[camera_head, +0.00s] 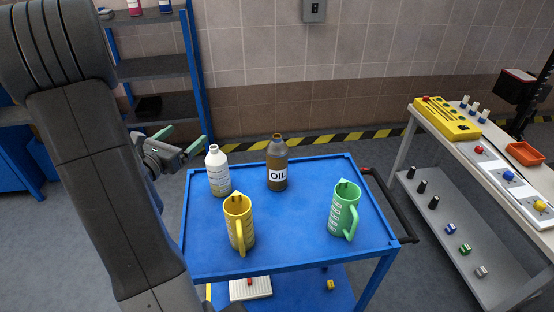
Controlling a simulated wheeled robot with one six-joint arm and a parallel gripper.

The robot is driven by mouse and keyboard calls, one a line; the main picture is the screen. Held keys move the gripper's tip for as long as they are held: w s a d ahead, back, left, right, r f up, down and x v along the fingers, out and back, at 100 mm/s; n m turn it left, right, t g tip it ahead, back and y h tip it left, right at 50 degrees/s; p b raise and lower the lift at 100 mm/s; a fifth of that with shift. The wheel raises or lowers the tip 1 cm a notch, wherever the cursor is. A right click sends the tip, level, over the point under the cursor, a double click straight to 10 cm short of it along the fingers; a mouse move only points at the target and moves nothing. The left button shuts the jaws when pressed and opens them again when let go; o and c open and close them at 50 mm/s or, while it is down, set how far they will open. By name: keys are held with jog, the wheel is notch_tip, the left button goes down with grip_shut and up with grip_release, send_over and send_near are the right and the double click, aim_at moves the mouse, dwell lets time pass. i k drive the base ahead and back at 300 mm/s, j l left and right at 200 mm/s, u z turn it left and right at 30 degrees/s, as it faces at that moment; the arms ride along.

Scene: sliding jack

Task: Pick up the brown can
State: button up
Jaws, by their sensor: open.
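The brown can (277,166) is a bottle-shaped container with a narrow neck and a white "OIL" label. It stands upright near the back middle of the blue cart top (290,240). My gripper (184,141) is to the left of the can, beyond the cart's left edge near the white bottle. Its green-tipped fingers are apart, with nothing between them. My large grey arm fills the left side of the view.
A white bottle (217,171) stands between my gripper and the can. A yellow jug (239,222) and a green jug (344,209) stand nearer the front. A workbench (480,150) is at right, a shelf rack (155,68) behind at left. The cart top's middle is clear.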

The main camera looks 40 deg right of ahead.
aim_at(276, 151)
jog(key=k, duration=1)
